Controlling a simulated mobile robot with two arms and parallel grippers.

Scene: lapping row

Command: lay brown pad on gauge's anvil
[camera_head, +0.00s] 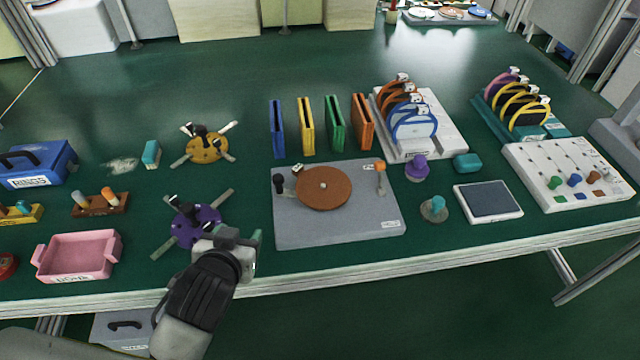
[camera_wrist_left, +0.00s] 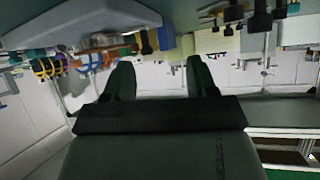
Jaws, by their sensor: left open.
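A larger round brown disc (camera_head: 323,188) lies on a grey plate (camera_head: 300,232) at the middle. I cannot tell for certain which thing is the gauge or where its anvil is. My left gripper (camera_head: 242,240) is open and seems empty, over the table's front edge beside the purple three-armed fixture (camera_head: 195,222). Its spread fingers show in the left wrist view (camera_wrist_left: 162,80). My right gripper is out of view.
A pink tray (camera_head: 78,258) and a blue box (camera_head: 38,165) stand at the left. A dark square plate (camera_head: 488,200) lies at the right.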

